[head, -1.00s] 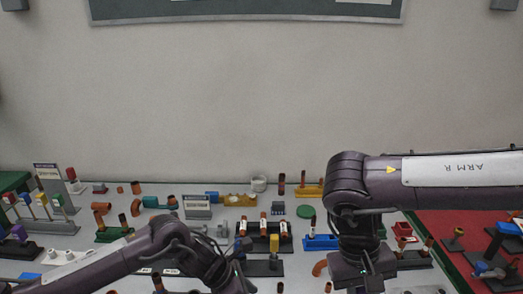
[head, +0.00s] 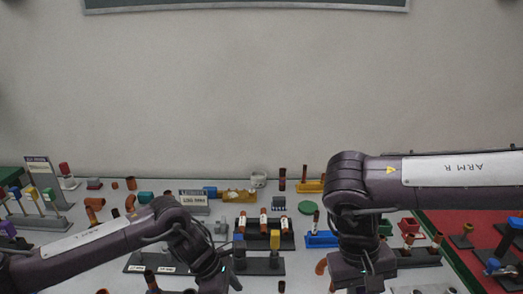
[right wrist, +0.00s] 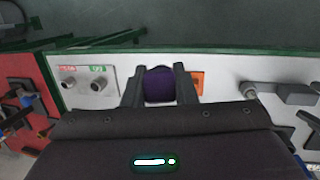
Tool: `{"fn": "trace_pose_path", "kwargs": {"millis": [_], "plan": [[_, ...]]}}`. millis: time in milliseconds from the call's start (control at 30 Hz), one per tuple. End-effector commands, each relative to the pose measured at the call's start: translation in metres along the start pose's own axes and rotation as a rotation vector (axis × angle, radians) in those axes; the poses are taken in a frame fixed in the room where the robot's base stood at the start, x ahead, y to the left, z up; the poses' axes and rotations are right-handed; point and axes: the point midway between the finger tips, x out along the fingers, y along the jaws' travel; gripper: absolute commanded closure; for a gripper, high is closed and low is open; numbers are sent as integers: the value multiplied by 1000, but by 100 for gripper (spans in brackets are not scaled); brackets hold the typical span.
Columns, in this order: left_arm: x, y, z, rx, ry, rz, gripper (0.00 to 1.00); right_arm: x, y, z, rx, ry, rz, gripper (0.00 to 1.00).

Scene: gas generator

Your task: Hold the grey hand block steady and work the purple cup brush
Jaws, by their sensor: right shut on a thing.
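In the right wrist view my right gripper (right wrist: 159,88) is shut on a purple piece, which I take for the purple cup brush (right wrist: 159,86). Its dark fingers lie on both sides of it, over a white surface. In the head view only my right wrist shows at the bottom edge, and its fingers are out of frame. My left arm reaches in at lower left of the head view, with its fingers cut off by the bottom edge. I cannot make out the grey hand block with certainty.
In the right wrist view, two grey cylinders (right wrist: 97,86) stand left of the fingers and an orange plate (right wrist: 197,80) lies just right. In the head view, a black rack of tubes (head: 263,239) and several coloured parts crowd the table. A red mat (head: 462,262) lies right.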

Motion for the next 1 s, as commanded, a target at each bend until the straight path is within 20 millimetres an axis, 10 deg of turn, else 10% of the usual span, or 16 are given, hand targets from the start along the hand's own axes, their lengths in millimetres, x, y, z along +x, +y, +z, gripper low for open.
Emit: {"fn": "trace_pose_path", "kwargs": {"millis": [600, 1000], "plan": [[25, 0, 0, 0, 0, 1, 53, 23, -5, -4, 0, 0, 0, 94], [25, 0, 0, 0, 0, 1, 100, 23, -5, -4, 0, 0, 0, 94]]}}
